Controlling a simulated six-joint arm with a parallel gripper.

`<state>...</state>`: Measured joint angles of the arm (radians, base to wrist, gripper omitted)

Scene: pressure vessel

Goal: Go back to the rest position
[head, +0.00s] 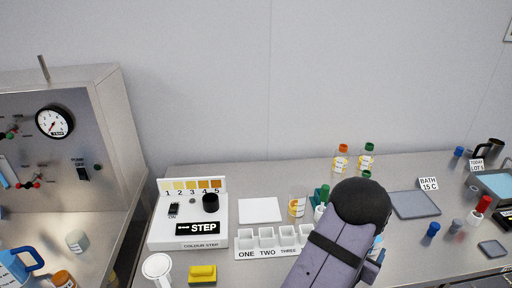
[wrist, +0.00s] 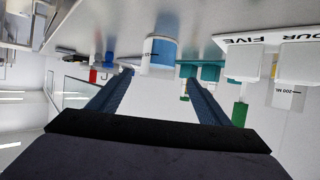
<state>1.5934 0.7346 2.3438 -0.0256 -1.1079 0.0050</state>
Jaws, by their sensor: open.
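My arm (head: 335,235) reaches over the right part of the bench in the head view and hides what lies behind it. The fingers are mostly hidden there. In the wrist view, which looks upside down, my gripper (wrist: 157,80) is open, with its two dark blue fingers apart. A white and blue container (wrist: 162,54) shows beyond and between the fingertips. No clear contact with the fingers shows.
The numbered rack (head: 268,240) and bottles (head: 297,206) stand left of my arm. The colour step unit (head: 190,225) and yellow block (head: 203,274) are further left. A blue-grey bath plate (head: 415,205) and small caps lie right. The gauge panel (head: 50,160) stands far left.

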